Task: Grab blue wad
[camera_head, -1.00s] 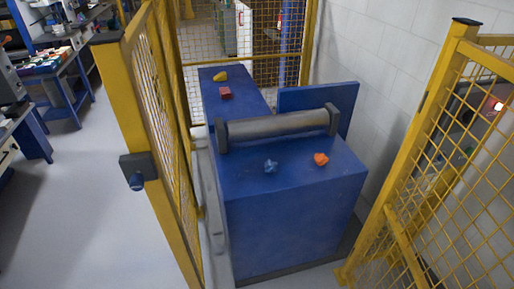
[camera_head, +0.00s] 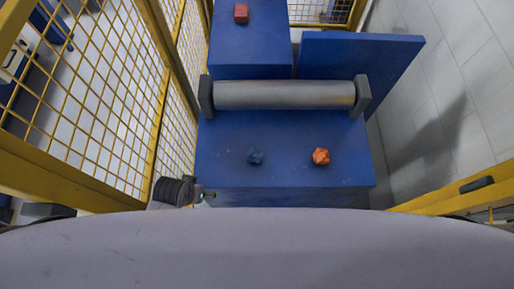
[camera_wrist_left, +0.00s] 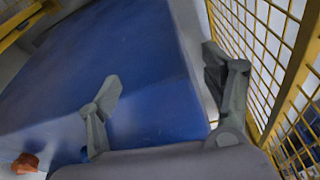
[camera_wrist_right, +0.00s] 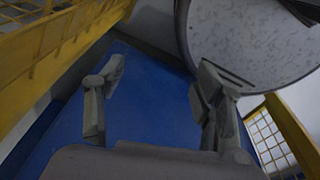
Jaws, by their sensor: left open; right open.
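The blue wad (camera_head: 255,156) lies on the blue bench top (camera_head: 222,172), in front of the grey roller, in the head view. An orange wad (camera_head: 321,156) lies to its right; what seems to be the same wad (camera_wrist_left: 25,163) shows at the lower left of the left wrist view. My left gripper (camera_wrist_left: 163,68) is open and empty, with a blue face of the bench beyond its fingers. My right gripper (camera_wrist_right: 160,62) is open and empty, also facing a blue surface. I cannot make out the blue wad in either wrist view or the gripper fingers in the head view.
The grey roller (camera_head: 284,95) spans the bench behind the wads, with an upright blue panel (camera_head: 362,62) behind it. A red block (camera_head: 241,13) sits on the farther blue surface.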

